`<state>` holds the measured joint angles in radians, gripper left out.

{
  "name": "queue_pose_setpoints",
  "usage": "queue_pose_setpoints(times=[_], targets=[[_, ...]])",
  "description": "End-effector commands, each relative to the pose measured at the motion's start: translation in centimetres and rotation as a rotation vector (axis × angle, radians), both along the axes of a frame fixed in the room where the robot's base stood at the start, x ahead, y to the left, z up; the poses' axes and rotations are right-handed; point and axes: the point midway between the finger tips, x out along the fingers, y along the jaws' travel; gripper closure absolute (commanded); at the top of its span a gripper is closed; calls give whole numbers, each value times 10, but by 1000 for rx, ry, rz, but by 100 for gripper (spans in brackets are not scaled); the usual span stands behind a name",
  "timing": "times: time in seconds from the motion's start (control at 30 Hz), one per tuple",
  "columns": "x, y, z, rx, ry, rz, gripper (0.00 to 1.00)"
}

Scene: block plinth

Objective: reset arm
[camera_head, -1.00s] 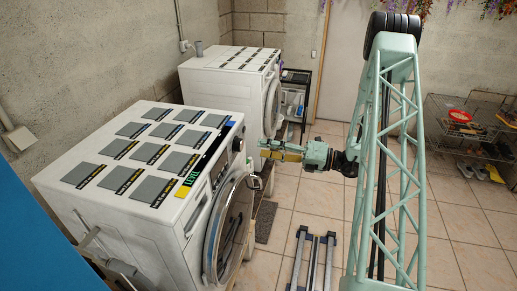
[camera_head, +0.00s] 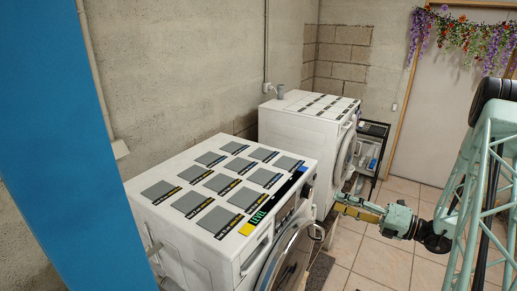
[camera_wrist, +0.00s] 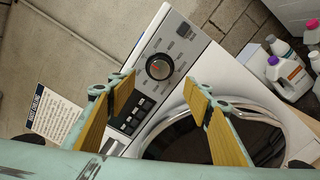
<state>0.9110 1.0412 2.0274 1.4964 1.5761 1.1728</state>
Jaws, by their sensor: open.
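My gripper (camera_head: 354,207) is at the right in the head view, in front of the gap between the two white washing machines. In the wrist view my gripper (camera_wrist: 160,88) shows two wood-coloured finger pads spread wide apart with nothing between them. Beyond the fingers are the control panel with a round dial (camera_wrist: 159,67) and the round door (camera_wrist: 215,140) of a washing machine. My gripper looks apart from the machine, though the exact distance is hard to tell.
The near washing machine (camera_head: 175,230) carries a grid of grey labelled squares on top. The far washing machine (camera_head: 290,125) stands behind it. A dark trolley (camera_head: 373,150) stands beside the far machine. Several bottles (camera_wrist: 290,75) stand on the floor. A blue surface (camera_head: 60,140) fills the left. Tiled floor (camera_head: 375,265) is open at lower right.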

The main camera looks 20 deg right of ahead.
Motion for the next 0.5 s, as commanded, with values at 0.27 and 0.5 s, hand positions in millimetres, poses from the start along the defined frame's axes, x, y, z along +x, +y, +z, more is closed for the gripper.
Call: queue_pose_setpoints(times=[0.27,0.5], targets=[[0,9,5,-22,-9,22,54],[-2,39,24,-101,-44,102,54]])
